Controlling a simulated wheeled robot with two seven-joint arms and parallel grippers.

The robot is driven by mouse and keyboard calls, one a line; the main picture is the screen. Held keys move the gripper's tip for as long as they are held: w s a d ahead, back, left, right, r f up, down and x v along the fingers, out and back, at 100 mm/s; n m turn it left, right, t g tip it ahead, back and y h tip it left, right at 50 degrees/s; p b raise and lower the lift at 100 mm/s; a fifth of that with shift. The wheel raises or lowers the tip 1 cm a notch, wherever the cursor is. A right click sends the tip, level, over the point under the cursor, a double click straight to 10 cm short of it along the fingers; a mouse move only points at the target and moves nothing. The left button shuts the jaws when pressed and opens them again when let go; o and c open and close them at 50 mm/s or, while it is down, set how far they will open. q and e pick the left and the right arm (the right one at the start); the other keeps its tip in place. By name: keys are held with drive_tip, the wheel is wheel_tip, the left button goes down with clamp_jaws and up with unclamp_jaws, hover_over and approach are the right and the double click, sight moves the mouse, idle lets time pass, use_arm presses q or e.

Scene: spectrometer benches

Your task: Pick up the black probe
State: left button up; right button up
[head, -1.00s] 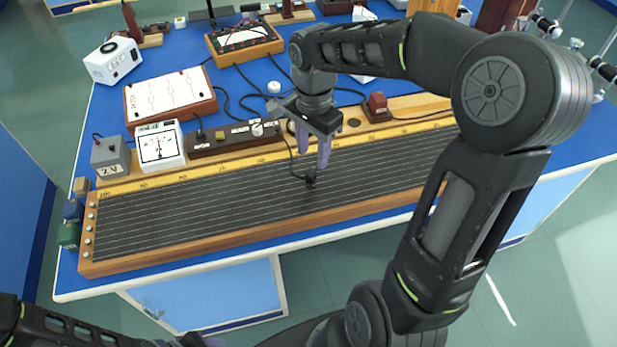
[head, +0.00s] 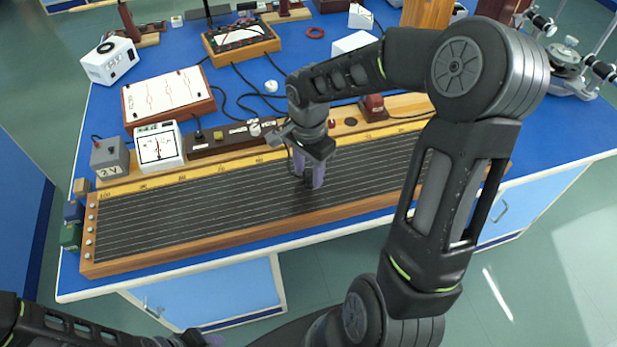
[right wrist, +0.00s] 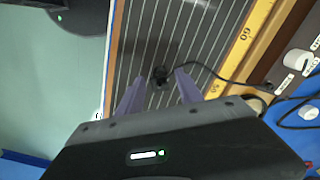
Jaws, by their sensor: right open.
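The black probe (right wrist: 159,75) stands on the dark wire board (head: 240,195), with a thin black cable leading off from it, in the right wrist view. My right gripper (head: 309,180) is open and low over the board, its purple fingers pointing down. In the right wrist view its fingertips (right wrist: 160,80) lie on either side of the probe, with a gap to each. In the head view the fingers largely hide the probe. Part of my left gripper (head: 207,340) shows at the bottom edge; its jaws are not clear.
Behind the board stand a dark switch strip (head: 225,138), a white meter (head: 158,146), a grey 2 V box (head: 109,157) and a red-topped block (head: 374,107). The probe's cable passes near the wooden scale (right wrist: 247,35). The board's left half is clear.

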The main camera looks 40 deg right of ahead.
drive_tip(key=shift+f, duration=0.4)
clamp_jaws()
idle(0.5)
